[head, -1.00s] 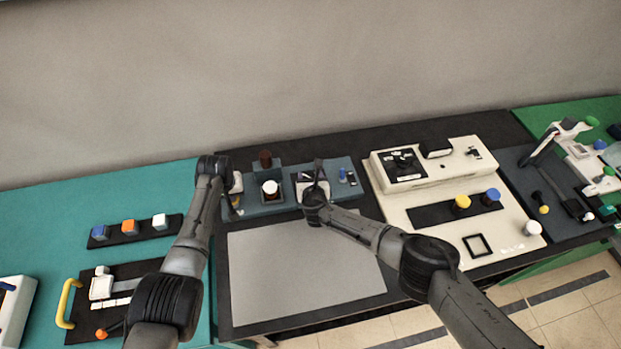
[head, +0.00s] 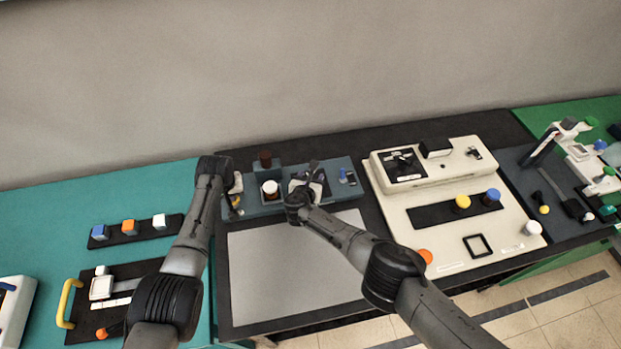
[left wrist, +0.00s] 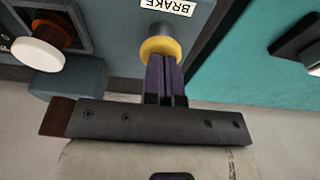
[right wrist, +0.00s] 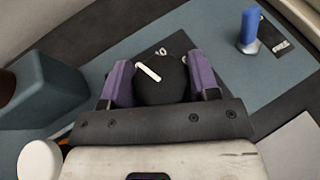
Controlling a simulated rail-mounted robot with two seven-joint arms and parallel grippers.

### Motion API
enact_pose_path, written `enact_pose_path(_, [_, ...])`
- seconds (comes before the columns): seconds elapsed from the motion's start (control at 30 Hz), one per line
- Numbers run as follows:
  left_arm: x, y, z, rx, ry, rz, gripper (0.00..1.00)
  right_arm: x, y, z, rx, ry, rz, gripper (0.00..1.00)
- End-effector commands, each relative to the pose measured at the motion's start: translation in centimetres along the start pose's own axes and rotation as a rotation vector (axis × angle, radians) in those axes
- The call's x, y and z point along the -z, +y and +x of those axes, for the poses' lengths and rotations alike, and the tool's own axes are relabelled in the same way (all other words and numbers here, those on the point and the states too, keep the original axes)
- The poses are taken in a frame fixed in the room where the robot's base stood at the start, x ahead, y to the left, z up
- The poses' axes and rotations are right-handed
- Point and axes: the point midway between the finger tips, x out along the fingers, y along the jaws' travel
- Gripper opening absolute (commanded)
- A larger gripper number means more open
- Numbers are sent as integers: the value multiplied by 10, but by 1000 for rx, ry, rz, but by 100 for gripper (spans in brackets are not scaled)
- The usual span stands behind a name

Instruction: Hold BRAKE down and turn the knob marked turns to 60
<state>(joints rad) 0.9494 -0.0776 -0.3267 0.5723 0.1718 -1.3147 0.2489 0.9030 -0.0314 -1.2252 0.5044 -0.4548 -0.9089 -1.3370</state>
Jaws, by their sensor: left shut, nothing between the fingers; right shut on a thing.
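A yellow button (left wrist: 160,48) sits by the BRAKE label (left wrist: 168,5) in the left wrist view. My left gripper (left wrist: 163,62) is shut and empty, and its purple fingertips meet the button's face. How far the button is pressed cannot be told. A round black knob (right wrist: 162,85) with a white pointer line stands between the purple fingers of my right gripper (right wrist: 163,82), which is shut on it. The line slants from upper left to lower right. The scale around the knob is mostly hidden; the turns label is not readable. The right gripper mostly hides the knob in the head view.
The blue-grey panel (head: 345,194) also bears a white-capped knob (head: 270,188), a dark brown knob (head: 265,158) and a blue peg (head: 343,174), all near the arms. A bare grey sheet (head: 290,270) lies in front. A cream machine (head: 425,168) stands to the right.

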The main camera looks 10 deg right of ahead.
Motion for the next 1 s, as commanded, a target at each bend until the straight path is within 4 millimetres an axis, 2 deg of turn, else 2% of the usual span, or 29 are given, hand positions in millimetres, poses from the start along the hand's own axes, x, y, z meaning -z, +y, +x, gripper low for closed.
enact_pose_path(0.17, [0,-1,1,1,0,0,0,0,0,0,-1,0,0,32])
enact_pose_path(0.2, [0,-1,0,1,0,0,0,0,0,0,-1,0,0,59])
enact_pose_path(0.43, [0,-1,0,1,0,0,0,0,0,0,-1,0,0,81])
enact_pose_path(0.77, [0,0,0,1,0,0,0,1,0,-2,-2,0,0,81])
enact_pose_path(1.0, [0,0,1,1,0,0,0,2,1,-14,-4,0,1,81])
